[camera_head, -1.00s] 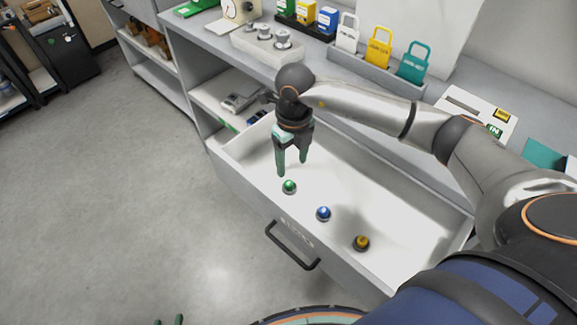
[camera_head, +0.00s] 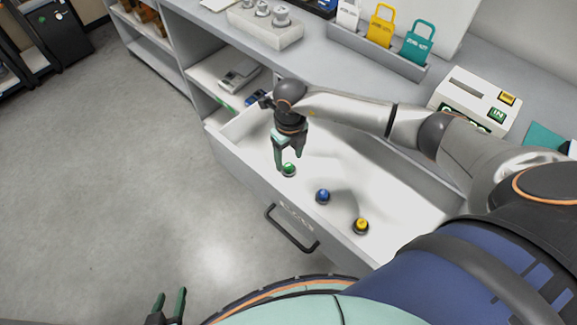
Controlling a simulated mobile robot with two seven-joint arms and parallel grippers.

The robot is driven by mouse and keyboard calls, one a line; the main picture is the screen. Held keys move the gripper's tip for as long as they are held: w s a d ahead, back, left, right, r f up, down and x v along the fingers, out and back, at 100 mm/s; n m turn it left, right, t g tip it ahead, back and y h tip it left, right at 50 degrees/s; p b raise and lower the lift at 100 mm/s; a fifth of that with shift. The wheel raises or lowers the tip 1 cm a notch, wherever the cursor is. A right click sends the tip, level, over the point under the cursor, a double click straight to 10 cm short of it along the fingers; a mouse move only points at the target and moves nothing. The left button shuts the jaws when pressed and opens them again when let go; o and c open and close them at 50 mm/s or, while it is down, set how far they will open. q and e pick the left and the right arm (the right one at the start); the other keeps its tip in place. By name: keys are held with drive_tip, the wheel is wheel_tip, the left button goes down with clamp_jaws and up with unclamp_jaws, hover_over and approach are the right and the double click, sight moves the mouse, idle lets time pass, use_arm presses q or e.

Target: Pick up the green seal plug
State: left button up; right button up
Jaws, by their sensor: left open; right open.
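The green seal plug (camera_head: 289,170) is a small round green knob on a dark base, lying in the open white drawer. My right gripper (camera_head: 289,162) points down over it with its fingers open. One finger is just left of the plug and the other is behind it; I cannot tell if they touch it. A blue plug (camera_head: 323,196) and a yellow plug (camera_head: 361,226) lie in a row to its right. My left gripper (camera_head: 170,303) is open and empty, low over the floor at the bottom edge.
The drawer's front wall with a dark handle (camera_head: 291,229) stands close to the plugs. On the counter are a padlock rack (camera_head: 376,54), a grey block with metal weights (camera_head: 264,27) and a white slotted box (camera_head: 474,104). The drawer floor behind the plugs is clear.

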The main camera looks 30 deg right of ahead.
sight(288, 165)
drive_tip(key=shift+w+f, duration=0.15)
drive_tip(key=shift+f, duration=1.4)
drive_tip(key=shift+c, duration=0.2)
clamp_jaws()
